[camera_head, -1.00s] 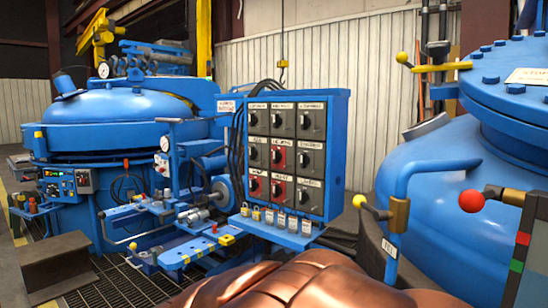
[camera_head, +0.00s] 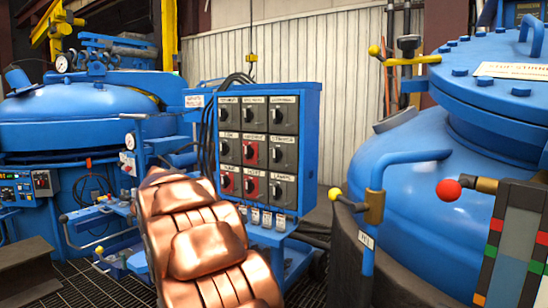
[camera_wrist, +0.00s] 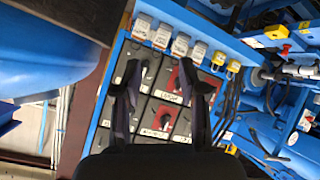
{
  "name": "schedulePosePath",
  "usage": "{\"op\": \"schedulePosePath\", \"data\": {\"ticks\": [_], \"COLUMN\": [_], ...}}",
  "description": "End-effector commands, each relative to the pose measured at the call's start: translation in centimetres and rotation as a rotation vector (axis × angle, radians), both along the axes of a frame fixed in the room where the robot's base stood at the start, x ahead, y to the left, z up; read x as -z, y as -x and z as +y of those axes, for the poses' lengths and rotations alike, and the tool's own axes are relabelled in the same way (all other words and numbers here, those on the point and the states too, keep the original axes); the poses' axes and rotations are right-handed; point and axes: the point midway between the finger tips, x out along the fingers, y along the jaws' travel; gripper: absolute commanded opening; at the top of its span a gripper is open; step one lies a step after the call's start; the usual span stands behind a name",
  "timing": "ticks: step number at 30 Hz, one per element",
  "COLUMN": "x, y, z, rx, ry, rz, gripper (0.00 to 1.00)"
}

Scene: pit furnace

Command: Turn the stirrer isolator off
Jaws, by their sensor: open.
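The isolator panel (camera_head: 313,140) is a blue upright box with rows of black rotary switches on grey and red plates. My gripper (camera_wrist: 166,88) is open and empty in front of the panel, with fingers either side of the lower switches. A red-plated switch (camera_wrist: 184,82) shows between the fingers. My copper-coloured arm hides the gripper in the head view.
Padlocks (camera_head: 267,218) hang on a ledge under the switches; they also show in the wrist view (camera_wrist: 180,45). A blue vessel (camera_head: 430,190) with a red-knobbed lever (camera_head: 449,190) stands right. Another blue furnace (camera_head: 80,115) stands left. Cables run beside the panel.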

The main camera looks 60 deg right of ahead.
Motion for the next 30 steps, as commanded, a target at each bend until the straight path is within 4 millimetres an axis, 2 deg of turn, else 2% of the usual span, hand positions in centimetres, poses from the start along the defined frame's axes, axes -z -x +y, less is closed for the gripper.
{"op": "schedulePosePath", "data": {"ticks": [1, 6, 9, 12, 15, 18, 25, 30], "x": [-1.6, -7.2, -10.2, -12.3, -14.1, -14.8, -15.3, -15.2], "y": [-0.8, -2.8, -3.3, -3.5, -3.5, -3.6, -3.7, -3.7], "z": [-2.6, -10.0, -13.3, -15.7, -17.2, -18.0, -19.3, -21.2], "rx": [0.034, 0.114, 0.145, 0.163, 0.17, 0.172, 0.172, 0.174], "ry": [0.059, 0.26, 0.363, 0.442, 0.498, 0.526, 0.538, 0.536], "rz": [-0.054, -0.238, -0.33, -0.401, -0.452, -0.476, -0.489, -0.488], "gripper": [0.42, 0.42, 0.42, 0.42, 0.42, 0.42, 0.42, 0.42]}}
